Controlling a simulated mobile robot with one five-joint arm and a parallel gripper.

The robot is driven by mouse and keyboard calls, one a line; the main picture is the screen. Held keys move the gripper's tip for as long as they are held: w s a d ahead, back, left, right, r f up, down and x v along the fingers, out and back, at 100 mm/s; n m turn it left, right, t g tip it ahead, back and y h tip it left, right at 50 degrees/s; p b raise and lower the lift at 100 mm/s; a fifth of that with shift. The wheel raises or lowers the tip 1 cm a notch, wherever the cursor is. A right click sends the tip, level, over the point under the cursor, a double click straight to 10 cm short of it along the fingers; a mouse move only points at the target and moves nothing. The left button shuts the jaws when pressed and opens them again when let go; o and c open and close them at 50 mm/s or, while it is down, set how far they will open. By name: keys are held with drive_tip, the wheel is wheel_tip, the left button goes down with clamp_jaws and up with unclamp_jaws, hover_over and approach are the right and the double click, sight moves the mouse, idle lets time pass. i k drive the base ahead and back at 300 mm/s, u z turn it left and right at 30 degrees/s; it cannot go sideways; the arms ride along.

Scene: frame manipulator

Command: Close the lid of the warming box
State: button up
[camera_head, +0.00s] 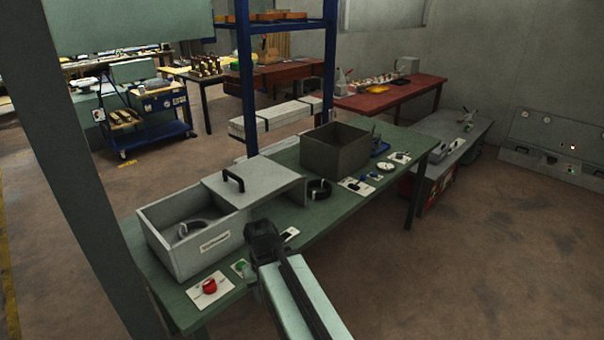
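The warming box (172,259) is a grey, open-topped box at the left end of the green workbench, with a white label on its front wall. A dark ring-shaped item (189,229) lies inside it. The grey lid (264,182) is off the opening, at the box's right side, with a black handle (233,180) on top. I cannot tell how the lid joins the box. My gripper (262,240) is a dark shape in front of the box's right end, seemingly apart from lid and handle. Its fingers are not distinct, so its opening cannot be told.
On the green bench (338,207), a dark open bin (335,150) stands right of the lid, and a black ring (319,189) lies between them. A red item on a white card (210,288) lies before the box. A blue shelf post (245,80) rises behind.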

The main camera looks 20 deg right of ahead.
sight(243, 184)
drive_tip(key=z, duration=0.25)
drive_tip(key=i, duration=1.5)
drive_tip(key=u, duration=0.05)
